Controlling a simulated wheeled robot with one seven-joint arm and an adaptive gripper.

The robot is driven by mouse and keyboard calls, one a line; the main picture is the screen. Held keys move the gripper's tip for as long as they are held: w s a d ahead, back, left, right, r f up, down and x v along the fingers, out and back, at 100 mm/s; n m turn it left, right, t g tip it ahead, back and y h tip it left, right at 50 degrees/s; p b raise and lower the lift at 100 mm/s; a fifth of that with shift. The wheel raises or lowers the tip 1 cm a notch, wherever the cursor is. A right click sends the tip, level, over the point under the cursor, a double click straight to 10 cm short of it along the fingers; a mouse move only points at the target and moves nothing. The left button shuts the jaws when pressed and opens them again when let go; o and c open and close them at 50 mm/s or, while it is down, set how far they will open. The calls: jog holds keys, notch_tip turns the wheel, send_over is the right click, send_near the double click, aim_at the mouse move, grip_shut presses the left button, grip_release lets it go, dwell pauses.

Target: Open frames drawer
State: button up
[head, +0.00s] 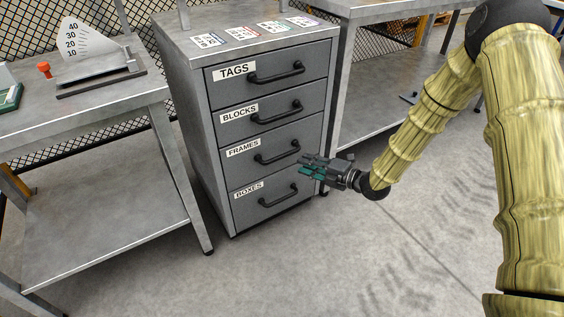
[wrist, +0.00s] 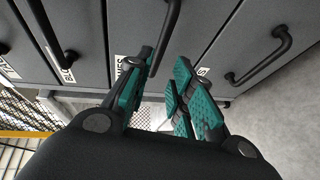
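The FRAMES drawer (head: 247,162) is the third one down in a grey metal cabinet, and its front looks flush with the others. Its black bar handle (head: 277,158) also shows in the wrist view (wrist: 168,35). My gripper (head: 303,165) is just right of this handle in the head view, low in front of the cabinet. In the wrist view my gripper (wrist: 163,66) is open, with teal pads on its fingers. The lower end of the FRAMES handle shows between the fingertips. I cannot tell whether they touch. The FRAMES label (wrist: 121,67) is partly hidden by the left finger.
The TAGS drawer (head: 235,82) and BLOCKS drawer (head: 240,120) are above, and the BOXES drawer (head: 250,205) is below; all look shut. The BOXES handle (wrist: 258,62) is beside my right finger. Metal tables stand left (head: 110,100) and right (head: 385,8). Floor in front is clear.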

aim_at(284, 157)
jog(key=b+x, duration=0.2)
jog(key=x, duration=0.8)
jog(key=shift+w+a+b, duration=0.2)
jog(key=shift+w+b, duration=0.05)
jog(key=shift+b, duration=0.15)
grip_shut()
